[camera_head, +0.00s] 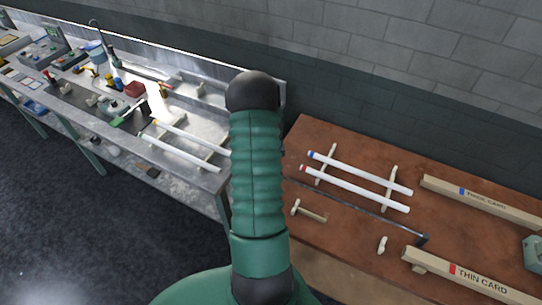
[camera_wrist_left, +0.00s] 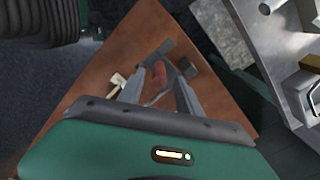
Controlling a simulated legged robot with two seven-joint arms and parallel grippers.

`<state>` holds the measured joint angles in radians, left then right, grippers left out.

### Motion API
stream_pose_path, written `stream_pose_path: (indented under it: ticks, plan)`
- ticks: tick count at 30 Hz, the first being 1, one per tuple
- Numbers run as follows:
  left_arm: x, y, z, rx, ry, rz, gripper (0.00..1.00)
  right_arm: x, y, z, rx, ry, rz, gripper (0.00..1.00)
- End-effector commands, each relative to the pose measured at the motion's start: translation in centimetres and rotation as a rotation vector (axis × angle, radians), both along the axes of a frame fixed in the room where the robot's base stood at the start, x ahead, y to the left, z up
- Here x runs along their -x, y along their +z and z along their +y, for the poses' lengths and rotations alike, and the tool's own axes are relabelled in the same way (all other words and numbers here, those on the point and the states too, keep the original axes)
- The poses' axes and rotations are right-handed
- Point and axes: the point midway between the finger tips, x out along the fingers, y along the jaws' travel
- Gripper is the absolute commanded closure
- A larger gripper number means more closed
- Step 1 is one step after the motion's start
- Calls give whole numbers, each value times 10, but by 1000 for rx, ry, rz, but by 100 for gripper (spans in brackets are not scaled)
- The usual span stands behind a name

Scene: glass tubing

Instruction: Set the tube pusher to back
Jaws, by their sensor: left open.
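No part in the head view can be named with certainty as the tube pusher. On the brown table (camera_head: 350,236) a thin dark rod (camera_head: 350,208) runs in front of two white tubes, one with a blue end (camera_head: 360,172) and one with a red end (camera_head: 355,189). A small wooden T-shaped piece (camera_head: 312,213) lies near the rod. My left gripper (camera_wrist_left: 161,80) shows only in the wrist view. It is open above a brown surface, with a reddish part (camera_wrist_left: 158,77) between or beyond its fingers and a dark grey piece past them. Contact cannot be told. My right gripper is not seen.
Long boxes marked THICK CARD (camera_head: 480,202) and THIN CARD (camera_head: 470,277) lie at the table's right. A metal bench (camera_head: 205,150) with tubes and tools stands at the left. My green arm blocks the middle of the head view.

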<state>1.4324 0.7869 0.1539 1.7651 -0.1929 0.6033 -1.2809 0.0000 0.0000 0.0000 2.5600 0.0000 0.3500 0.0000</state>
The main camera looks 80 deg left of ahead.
Motion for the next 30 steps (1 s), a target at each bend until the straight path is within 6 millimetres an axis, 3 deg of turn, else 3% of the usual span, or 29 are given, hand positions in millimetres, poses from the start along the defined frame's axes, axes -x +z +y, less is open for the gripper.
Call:
stream_pose_path:
  ticks: [6, 12, 18, 30]
  plan:
    - [0, 65, 2, -7, 0, 0, 59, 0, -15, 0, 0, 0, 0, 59]
    - [0, 109, 2, -2, 0, 1, 59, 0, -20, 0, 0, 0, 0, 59]
    - [-1, 123, 2, 3, -1, 1, 59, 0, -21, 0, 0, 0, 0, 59]
    - [-2, 124, 1, 2, -1, 1, 59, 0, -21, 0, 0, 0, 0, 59]
